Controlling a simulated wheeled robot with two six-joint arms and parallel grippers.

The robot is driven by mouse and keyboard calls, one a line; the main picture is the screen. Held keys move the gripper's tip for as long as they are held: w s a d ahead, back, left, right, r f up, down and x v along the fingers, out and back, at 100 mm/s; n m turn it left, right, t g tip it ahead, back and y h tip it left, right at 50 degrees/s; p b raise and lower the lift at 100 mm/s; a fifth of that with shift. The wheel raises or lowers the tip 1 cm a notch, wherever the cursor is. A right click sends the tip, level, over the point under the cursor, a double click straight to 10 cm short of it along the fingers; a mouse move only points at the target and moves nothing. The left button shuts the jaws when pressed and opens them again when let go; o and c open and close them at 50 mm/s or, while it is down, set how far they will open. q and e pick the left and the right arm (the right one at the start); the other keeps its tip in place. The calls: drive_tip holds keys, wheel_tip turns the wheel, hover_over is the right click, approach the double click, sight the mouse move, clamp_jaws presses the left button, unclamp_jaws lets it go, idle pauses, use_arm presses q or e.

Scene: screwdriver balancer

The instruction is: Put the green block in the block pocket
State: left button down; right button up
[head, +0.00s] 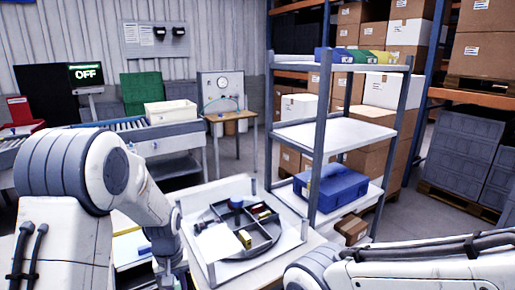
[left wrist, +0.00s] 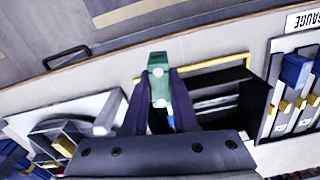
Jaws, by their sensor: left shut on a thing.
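My left gripper (left wrist: 158,88) is shut on a green block (left wrist: 158,68) in the left wrist view, with the block upright between the two dark fingers. In the head view my left arm reaches down at the lower left, and its gripper and the block cannot be made out. A round dark divided tray (head: 261,246) sits in a white-walled box on the table. It holds a yellow block (head: 244,239), a red piece (head: 264,213) and a blue piece (head: 236,202). Which compartment is the block pocket cannot be told. My right gripper is out of view.
In the left wrist view, a rack with blue and yellow pieces (left wrist: 295,75) stands at right, beside a yellow-edged dark opening (left wrist: 222,88). A grey shelf (head: 320,135) stands behind the box.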

use_arm(q)
drive_tip(key=s+d+f+m, duration=0.4)
drive_tip(key=d+f, duration=0.4)
drive_tip(key=d, duration=0.5)
drive_tip(key=shift+s+d+f, duration=0.15)
drive_tip(key=shift+s, duration=0.55)
